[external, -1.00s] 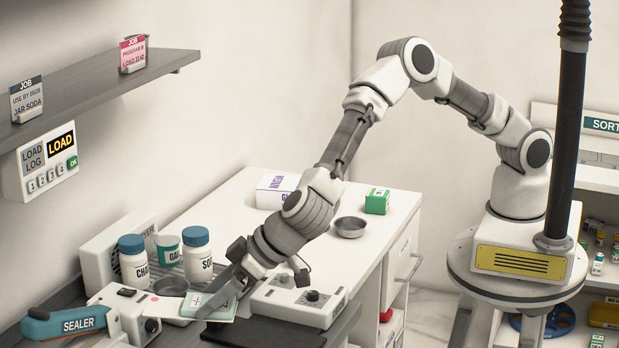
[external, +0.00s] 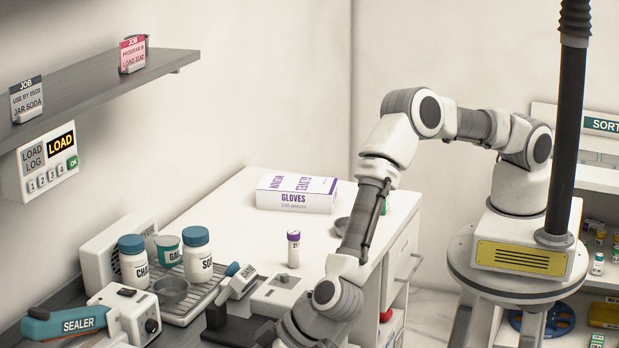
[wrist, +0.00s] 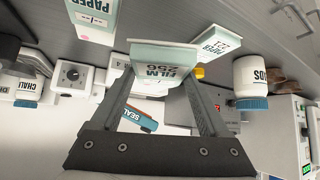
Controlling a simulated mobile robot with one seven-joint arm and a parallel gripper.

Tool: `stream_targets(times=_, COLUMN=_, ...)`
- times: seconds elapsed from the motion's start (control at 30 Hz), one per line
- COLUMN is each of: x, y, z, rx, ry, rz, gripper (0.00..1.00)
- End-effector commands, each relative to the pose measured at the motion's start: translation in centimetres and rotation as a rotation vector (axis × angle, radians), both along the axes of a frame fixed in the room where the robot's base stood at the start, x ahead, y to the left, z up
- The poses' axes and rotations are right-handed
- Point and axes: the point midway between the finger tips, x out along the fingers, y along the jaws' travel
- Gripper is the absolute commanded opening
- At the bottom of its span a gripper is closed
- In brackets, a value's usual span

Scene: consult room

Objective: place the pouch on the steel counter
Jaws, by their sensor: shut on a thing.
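My gripper (wrist: 163,78) is shut on a pale teal and white pouch marked FILM (wrist: 163,55), which sits between the fingertips in the wrist view. A grey metallic surface (wrist: 265,45), apparently the steel counter, lies beyond the pouch in the wrist view. I cannot tell the gap between the pouch and that surface.
Paper packs (wrist: 92,18) (wrist: 215,42) and a blue-capped jar (wrist: 250,80) are near the held pouch. In the external view, jars stand on a rack (external: 200,300), beside a sealer (external: 65,325). A gloves box (external: 297,195) and purple-capped vial (external: 293,250) stand on the white counter.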

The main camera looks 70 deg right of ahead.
Motion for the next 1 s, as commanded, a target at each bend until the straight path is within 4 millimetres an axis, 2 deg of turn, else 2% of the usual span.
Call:
stream_targets(times=0.6, x=0.0, y=0.0, z=-6.1, rx=0.0, ry=-0.001, rz=0.0, gripper=0.17)
stream_targets(times=1.0, x=0.0, y=0.0, z=-6.5, rx=0.0, ry=-0.001, rz=0.0, gripper=0.17)
